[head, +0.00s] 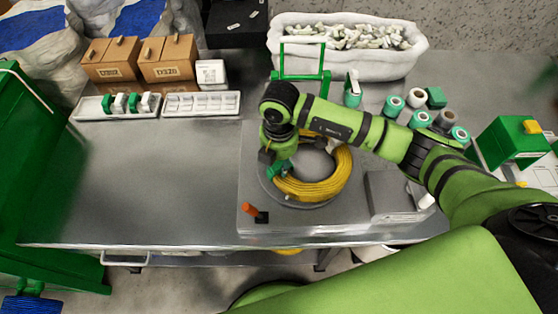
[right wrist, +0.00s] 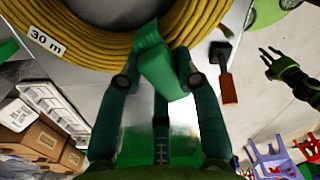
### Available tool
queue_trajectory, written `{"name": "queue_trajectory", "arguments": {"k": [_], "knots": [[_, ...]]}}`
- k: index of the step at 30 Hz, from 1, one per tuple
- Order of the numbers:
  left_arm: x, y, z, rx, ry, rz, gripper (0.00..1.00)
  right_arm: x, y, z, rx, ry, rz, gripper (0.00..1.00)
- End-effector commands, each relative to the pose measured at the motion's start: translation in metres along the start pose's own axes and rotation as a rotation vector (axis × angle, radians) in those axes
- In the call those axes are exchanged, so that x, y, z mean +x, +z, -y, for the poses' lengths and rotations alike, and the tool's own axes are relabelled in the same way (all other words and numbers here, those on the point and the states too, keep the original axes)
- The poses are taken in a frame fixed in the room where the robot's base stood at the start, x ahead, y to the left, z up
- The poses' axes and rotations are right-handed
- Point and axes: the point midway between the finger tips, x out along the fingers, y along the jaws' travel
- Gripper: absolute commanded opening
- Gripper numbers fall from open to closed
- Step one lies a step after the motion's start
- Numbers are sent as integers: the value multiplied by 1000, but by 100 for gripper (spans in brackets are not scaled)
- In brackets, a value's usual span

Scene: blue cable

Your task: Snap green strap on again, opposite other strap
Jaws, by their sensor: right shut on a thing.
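A yellow cable coil (head: 318,188) lies on a round disc on the grey work plate. In the right wrist view, the coil (right wrist: 105,45) carries a white "30 m" label. My right gripper (head: 274,164) is at the coil's left side. It is shut on a green strap (right wrist: 163,68), whose far end reaches the coil's outer edge. I cannot tell whether the strap encloses the cable. No other strap can be made out on the coil; my arm hides part of it. My left gripper (right wrist: 271,64) shows only in the right wrist view, away from the coil, its fingers apart.
Several tape rolls (head: 394,105) and a white bin (head: 425,48) are further back. The table's left half (head: 150,180) is clear.

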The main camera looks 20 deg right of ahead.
Motion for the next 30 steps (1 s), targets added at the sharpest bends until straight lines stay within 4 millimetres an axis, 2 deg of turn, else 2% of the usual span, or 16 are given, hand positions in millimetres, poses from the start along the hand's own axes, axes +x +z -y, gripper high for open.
{"name": "queue_trajectory", "arguments": {"k": [30], "knots": [[4,0,0,0,0,0,40,6,0,0,0,0,0,16]]}}
